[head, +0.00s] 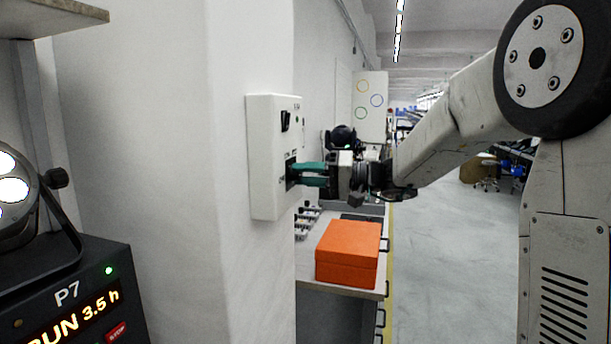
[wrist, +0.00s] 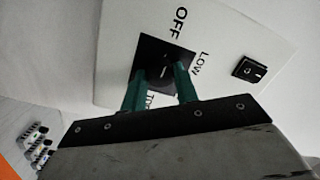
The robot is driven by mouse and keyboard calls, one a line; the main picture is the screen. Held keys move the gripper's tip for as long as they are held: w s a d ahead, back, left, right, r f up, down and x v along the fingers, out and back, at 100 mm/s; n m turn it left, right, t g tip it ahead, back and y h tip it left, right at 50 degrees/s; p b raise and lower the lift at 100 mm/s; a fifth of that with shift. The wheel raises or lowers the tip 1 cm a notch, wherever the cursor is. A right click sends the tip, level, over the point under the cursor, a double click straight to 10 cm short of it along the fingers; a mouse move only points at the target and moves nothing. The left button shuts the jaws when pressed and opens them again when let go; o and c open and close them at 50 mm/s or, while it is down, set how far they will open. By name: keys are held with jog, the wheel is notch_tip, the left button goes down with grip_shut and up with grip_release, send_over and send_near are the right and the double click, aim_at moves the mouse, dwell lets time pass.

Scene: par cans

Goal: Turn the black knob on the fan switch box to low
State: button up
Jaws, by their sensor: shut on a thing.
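The white fan switch box (head: 268,195) is fixed to the wall pillar in the head view. My gripper (head: 301,174) reaches it from the right and is shut on its black knob (wrist: 165,71). In the wrist view, the green fingers of my gripper (wrist: 161,82) stand on either side of the knob, against its dark square plate (wrist: 151,50). The labels OFF (wrist: 179,22) and LOW (wrist: 199,64) show on the box. A third label is partly hidden behind the fingers. A small light mark shows on the knob, but I cannot tell for sure which label it points to.
A black rocker switch (wrist: 249,69) sits on the same box, beside LOW. An orange box (head: 346,254) stands on the bench below, with small items behind it. A lamp (head: 20,190) and a dark P7 unit (head: 75,285) stand at the left. The floor at right is clear.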

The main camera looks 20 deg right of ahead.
jog(key=m, duration=0.6)
jog(key=shift+f+t, duration=0.1)
jog(key=shift+t, duration=0.2)
jog(key=m, duration=0.6)
jog(key=shift+t, duration=0.4)
jog(key=o, duration=1)
jog(key=shift+c, duration=0.2)
jog(key=shift+s+d, duration=0.1)
jog(key=v, duration=0.7)
jog(key=shift+d, duration=0.3)
